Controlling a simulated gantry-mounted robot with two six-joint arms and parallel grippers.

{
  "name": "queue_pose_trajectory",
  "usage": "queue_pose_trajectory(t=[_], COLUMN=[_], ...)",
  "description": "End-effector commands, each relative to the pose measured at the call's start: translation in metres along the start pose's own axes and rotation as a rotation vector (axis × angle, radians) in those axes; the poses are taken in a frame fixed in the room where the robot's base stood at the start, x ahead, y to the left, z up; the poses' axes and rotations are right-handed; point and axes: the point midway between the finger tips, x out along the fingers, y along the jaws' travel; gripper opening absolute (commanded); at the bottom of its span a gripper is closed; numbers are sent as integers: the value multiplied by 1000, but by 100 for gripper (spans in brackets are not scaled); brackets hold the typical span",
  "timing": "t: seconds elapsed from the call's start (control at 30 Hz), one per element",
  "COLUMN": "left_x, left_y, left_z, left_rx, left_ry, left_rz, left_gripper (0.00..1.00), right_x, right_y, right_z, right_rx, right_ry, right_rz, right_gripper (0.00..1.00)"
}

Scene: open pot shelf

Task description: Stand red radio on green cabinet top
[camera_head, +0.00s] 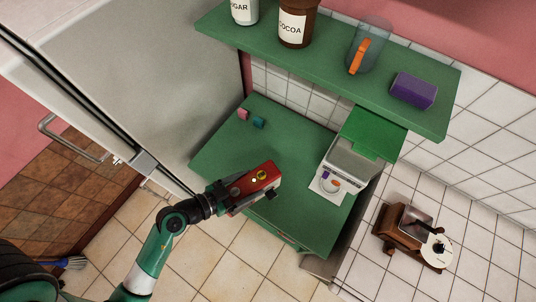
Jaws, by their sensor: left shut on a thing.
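The red radio (264,174) is held at the end of my left arm, over the front part of the green cabinet top (285,145). It has a yellow round part on its upper face. My left gripper (240,191) is shut on the radio's left end, and its fingers partly cover it. I cannot tell whether the radio touches the top or hangs a little above it. My right gripper is not in view.
A white and green scale-like device (350,163) stands on the cabinet's right part. Small pink (243,114) and teal (259,123) blocks lie at the back left. A green shelf (335,68) with canisters, a jug and a purple box overhangs the back. The middle is clear.

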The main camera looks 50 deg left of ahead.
Motion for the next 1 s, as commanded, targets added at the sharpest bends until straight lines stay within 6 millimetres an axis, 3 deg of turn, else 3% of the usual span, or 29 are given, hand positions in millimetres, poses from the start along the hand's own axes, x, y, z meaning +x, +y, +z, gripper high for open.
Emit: queue_pose_trajectory(t=[0.2,0.4,0.73,1.0], left_x=[55,91,104,122], left_y=[-40,-60,-68,-72], left_z=[11,37,44,78], left_rx=[2,1,1,0], left_ry=[7,4,4,4], left_rz=[-3,-1,-1,-2], left_gripper=[0,0,0,0], right_x=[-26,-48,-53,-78], right_y=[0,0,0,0], right_z=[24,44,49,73], right_rx=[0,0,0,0], right_ry=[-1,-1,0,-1], right_rz=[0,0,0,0], right_gripper=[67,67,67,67])
